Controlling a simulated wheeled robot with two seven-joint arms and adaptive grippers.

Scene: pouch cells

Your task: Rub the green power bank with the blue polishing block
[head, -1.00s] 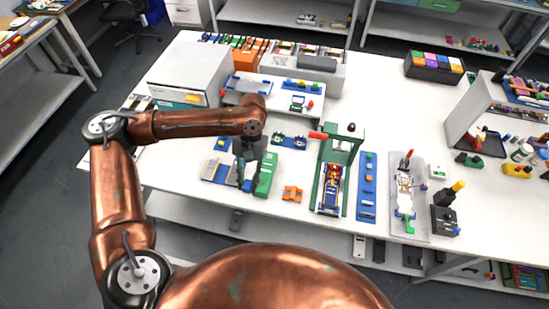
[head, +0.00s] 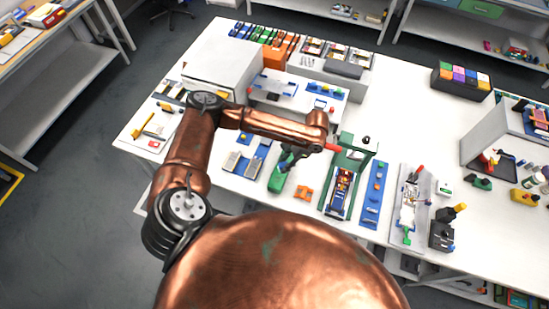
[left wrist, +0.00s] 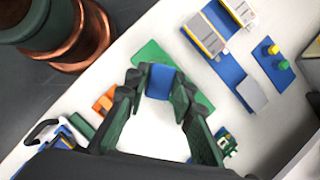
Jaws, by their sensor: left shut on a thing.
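The green power bank (head: 277,181) lies on the white table, left of the orange part. In the left wrist view its green ends (left wrist: 151,51) show on both sides of my fingers. My left gripper (head: 287,161) is over the power bank and points down. In the left wrist view the left gripper (left wrist: 160,88) is shut on the blue polishing block (left wrist: 161,80), which sits between the fingertips. The block lies over the middle of the power bank. I cannot tell whether the two touch. The block is not clear in the head view. My right gripper is not in view.
An orange part (head: 303,193) lies just right of the power bank. A green-framed fixture (head: 328,203) stands further right. A blue tray with grey pieces (head: 236,165) lies to the left. Bare table (head: 205,178) shows at the front left.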

